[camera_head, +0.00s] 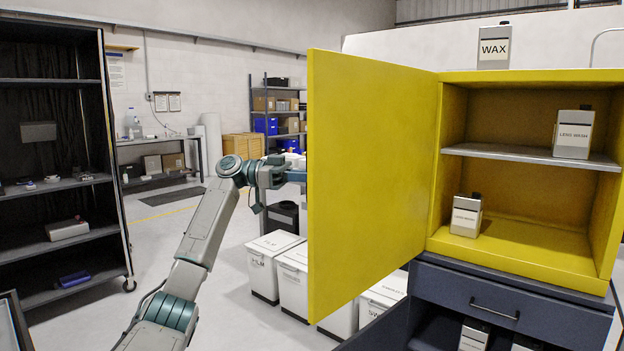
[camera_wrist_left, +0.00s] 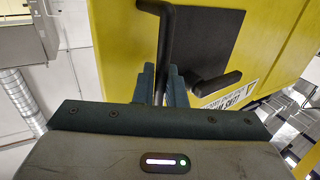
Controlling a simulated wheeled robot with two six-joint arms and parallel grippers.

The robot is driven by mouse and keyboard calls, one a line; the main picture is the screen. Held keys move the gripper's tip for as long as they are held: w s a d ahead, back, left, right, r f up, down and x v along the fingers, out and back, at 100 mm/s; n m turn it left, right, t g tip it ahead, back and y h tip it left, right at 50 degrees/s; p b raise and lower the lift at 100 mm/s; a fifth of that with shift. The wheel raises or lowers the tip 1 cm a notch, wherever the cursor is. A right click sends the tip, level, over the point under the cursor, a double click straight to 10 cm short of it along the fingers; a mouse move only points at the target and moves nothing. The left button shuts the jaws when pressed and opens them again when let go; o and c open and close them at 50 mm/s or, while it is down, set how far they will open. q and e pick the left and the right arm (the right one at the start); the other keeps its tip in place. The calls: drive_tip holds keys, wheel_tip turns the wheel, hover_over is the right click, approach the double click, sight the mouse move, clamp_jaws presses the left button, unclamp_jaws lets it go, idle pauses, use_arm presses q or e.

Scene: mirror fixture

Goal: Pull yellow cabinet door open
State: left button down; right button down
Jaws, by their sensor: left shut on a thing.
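The yellow cabinet door (camera_head: 365,180) stands wide open in the head view, swung out to the left of the yellow cabinet (camera_head: 505,238). My left arm reaches in behind the door, on its outer face. My left gripper (camera_wrist_left: 161,82) is shut on the black door handle (camera_wrist_left: 167,45) in the left wrist view. In the head view its fingertips are hidden behind the door's edge. A dark plate and a black lever (camera_wrist_left: 217,84) sit beside the handle on the door. My right gripper is not in view.
The cabinet holds a lens wash container (camera_head: 574,134) on its grey shelf and another container (camera_head: 466,215) below. A wax container (camera_head: 493,47) stands on top. Dark drawers (camera_head: 500,305) are underneath. White bins (camera_head: 293,280) stand behind the door; a dark shelf unit (camera_head: 65,185) is at left.

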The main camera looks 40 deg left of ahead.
use_arm(q)
drive_tip(key=c, duration=1.6)
unclamp_jaws()
drive_tip(key=shift+c, duration=0.2)
drive_tip(key=shift+a, duration=0.1)
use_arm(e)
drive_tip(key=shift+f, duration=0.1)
